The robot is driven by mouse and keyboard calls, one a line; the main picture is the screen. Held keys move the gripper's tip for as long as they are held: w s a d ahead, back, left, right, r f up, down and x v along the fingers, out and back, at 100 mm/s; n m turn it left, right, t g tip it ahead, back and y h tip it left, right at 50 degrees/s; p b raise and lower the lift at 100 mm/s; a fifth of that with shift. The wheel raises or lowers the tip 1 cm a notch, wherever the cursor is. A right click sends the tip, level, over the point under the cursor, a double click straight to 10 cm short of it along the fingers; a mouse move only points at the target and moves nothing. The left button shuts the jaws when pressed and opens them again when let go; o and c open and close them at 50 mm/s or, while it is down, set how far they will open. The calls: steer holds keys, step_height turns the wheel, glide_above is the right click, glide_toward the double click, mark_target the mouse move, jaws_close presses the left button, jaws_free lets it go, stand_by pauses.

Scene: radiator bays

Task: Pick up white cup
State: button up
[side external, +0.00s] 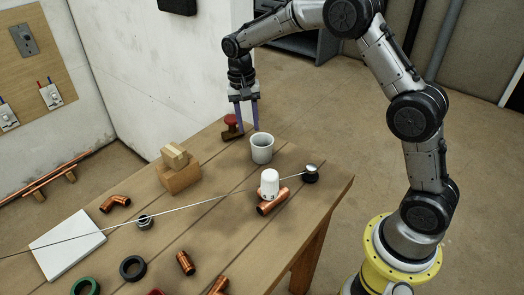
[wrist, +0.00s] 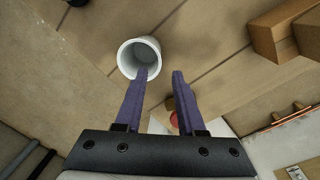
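The white cup (side external: 262,147) stands upright on the wooden table, near its far edge. In the wrist view the cup (wrist: 137,54) shows its open mouth, and it looks empty. My gripper (side external: 247,131) hangs pointing down, just left of and behind the cup in the side view. Its two purple fingers are apart, with nothing between them. In the wrist view my gripper (wrist: 160,74) has its left fingertip overlapping the cup's near rim; I cannot tell whether they touch.
A valve with a red handle (side external: 231,122) stands left of my fingers. Wooden blocks (side external: 178,172) are stacked further left. A thin rod crosses the table in front of the cup.

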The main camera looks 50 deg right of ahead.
mark_target(253, 158)
steer(key=f, duration=1)
steer(key=shift+s+d+f, duration=0.2)
steer(key=shift+s+d, duration=0.1)
steer(key=shift+d, duration=0.1)
jaws_close()
